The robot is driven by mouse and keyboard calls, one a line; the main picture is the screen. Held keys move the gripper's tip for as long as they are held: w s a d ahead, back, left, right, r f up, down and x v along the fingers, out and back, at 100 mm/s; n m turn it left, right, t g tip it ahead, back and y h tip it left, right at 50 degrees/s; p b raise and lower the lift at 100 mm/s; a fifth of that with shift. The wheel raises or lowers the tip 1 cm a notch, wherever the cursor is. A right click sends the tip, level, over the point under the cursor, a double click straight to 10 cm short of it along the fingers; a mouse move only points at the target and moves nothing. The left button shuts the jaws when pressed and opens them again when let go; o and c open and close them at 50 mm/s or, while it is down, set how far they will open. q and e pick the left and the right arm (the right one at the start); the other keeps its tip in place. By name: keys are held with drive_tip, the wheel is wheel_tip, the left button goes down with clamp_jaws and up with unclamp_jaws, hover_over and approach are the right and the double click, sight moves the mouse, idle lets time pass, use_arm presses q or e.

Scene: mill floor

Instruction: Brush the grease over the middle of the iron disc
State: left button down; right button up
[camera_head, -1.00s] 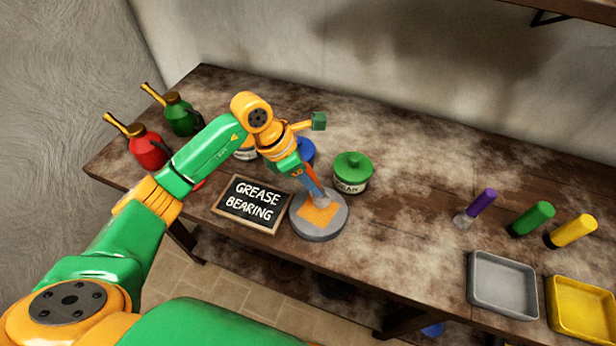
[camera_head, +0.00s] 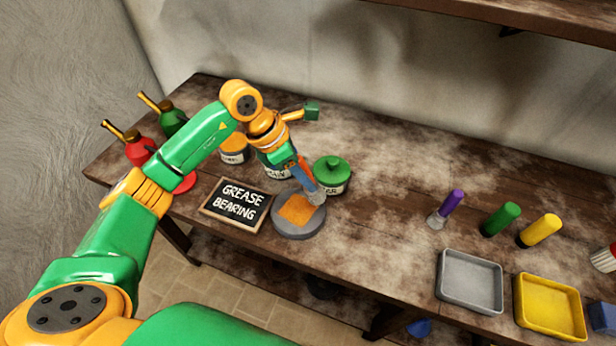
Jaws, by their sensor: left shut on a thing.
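The grey iron disc (camera_head: 288,229) lies on the bench, with an orange patch of grease (camera_head: 294,211) over its middle. My left gripper (camera_head: 303,168) is above the disc's far side, shut on a blue-handled brush (camera_head: 311,186). The brush is tilted, and its pale bristles are at the right edge of the orange patch. They seem to touch the disc. My right gripper is not in view.
Brushes, a grey tray (camera_head: 470,300) and a yellow tray (camera_head: 550,328) are at right.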

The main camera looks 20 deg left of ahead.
use_arm(q)
drive_tip(key=shift+r+p, duration=0.6)
drive_tip(key=shift+r, duration=0.65)
